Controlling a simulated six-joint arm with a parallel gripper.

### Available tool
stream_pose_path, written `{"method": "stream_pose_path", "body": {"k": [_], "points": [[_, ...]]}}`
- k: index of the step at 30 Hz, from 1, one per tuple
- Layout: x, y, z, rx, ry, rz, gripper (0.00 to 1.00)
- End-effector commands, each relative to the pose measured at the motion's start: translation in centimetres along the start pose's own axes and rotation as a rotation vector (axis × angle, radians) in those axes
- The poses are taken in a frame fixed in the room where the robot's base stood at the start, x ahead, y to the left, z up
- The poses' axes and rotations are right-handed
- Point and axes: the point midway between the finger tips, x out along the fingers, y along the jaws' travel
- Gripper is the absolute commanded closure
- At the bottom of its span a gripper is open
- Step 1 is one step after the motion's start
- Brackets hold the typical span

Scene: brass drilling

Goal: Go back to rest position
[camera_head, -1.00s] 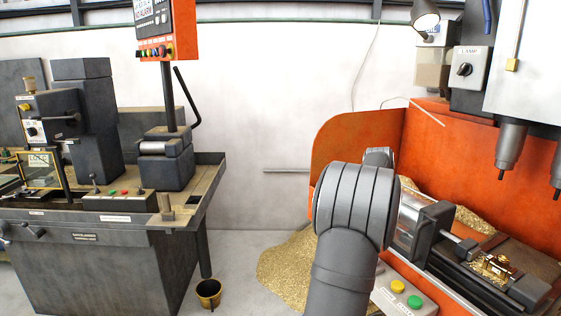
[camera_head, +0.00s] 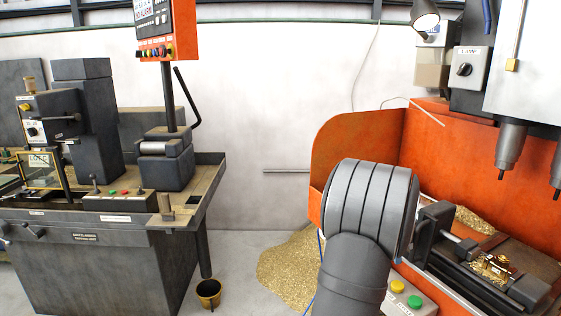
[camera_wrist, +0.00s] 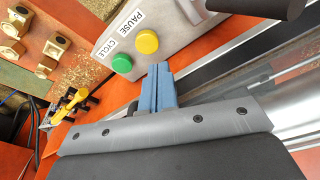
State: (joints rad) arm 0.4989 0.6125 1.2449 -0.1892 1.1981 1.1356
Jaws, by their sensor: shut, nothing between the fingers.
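My gripper shows in the wrist view (camera_wrist: 158,90) as two blue fingers pressed together with nothing between them. Its tips point toward the panel with the green button (camera_wrist: 122,63) and the yellow button (camera_wrist: 147,41), labelled CYCLE and PAUSE. The fingertips appear beside the panel's lower edge; I cannot tell the exact gap. In the head view, my grey arm stands in front of the orange machine and hides the gripper.
The drilling machine's orange guard (camera_head: 355,140) and vise (camera_head: 435,225) with a brass part (camera_head: 497,264) are at right. Brass parts (camera_wrist: 53,48) and a yellow-and-black tool (camera_wrist: 72,105) lie left in the wrist view. A grey bench machine (camera_head: 100,255) stands at left.

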Motion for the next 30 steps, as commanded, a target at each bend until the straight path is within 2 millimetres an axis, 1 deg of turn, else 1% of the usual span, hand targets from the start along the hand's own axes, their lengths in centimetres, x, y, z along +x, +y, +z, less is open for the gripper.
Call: {"method": "stream_pose_path", "body": {"k": [1,13,14,15,18,24,30], "points": [[-1.5,-0.4,-0.2,-0.001,0.004,-0.009,1.00],[-9.3,-0.4,-1.8,-0.001,0.003,-0.007,1.00],[-9.4,-0.6,-1.5,-0.012,0.000,-0.016,1.00],[-8.9,-1.3,-0.9,-0.038,-0.005,-0.042,1.00],[-8.4,-2.9,0.3,-0.091,-0.012,-0.106,1.00],[-7.8,-5.9,2.8,-0.188,-0.021,-0.233,1.00],[-7.6,-8.1,4.6,-0.253,-0.018,-0.330,1.00]]}}
